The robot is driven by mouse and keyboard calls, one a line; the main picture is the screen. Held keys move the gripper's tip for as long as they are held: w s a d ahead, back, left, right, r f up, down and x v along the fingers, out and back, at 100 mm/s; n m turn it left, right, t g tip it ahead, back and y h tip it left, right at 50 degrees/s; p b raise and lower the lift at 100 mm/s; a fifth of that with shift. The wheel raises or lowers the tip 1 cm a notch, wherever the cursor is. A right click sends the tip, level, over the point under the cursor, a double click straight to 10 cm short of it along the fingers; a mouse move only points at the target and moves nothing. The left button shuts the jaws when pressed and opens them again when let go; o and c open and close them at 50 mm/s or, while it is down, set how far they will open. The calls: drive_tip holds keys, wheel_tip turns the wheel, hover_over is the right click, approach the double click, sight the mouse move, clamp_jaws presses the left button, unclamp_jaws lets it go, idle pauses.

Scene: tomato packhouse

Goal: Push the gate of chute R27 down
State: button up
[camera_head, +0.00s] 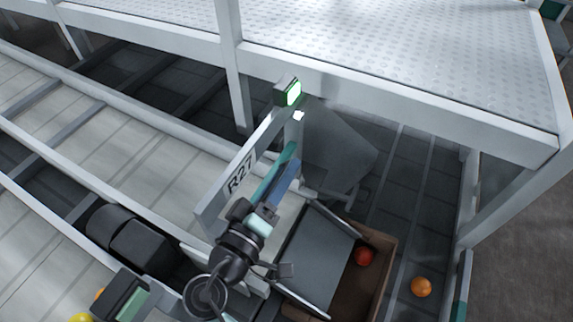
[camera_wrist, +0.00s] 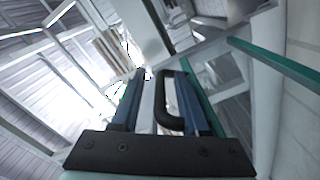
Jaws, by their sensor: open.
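The white side panel of the chute bears the label R27 (camera_head: 241,177). The chute's grey sloping plate (camera_head: 316,247) runs down to a brown crate. My gripper (camera_head: 287,172) is over the upper end of the chute, beside the labelled panel, with its blue fingers pointing up the picture. In the wrist view my gripper (camera_wrist: 162,80) is open.
A green-lit lamp box (camera_head: 289,93) stands above the panel. A brown crate (camera_head: 386,272) holds a red tomato (camera_head: 363,256); an orange tomato (camera_head: 421,287) lies to its right. A white-framed walkway (camera_head: 390,50) is above. A teal bar (camera_wrist: 275,64) crosses at right in the wrist view.

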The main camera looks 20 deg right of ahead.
drive_tip(key=shift+w+d, duration=0.5)
drive_tip(key=shift+d, duration=0.05)
clamp_jaws()
idle(1.1)
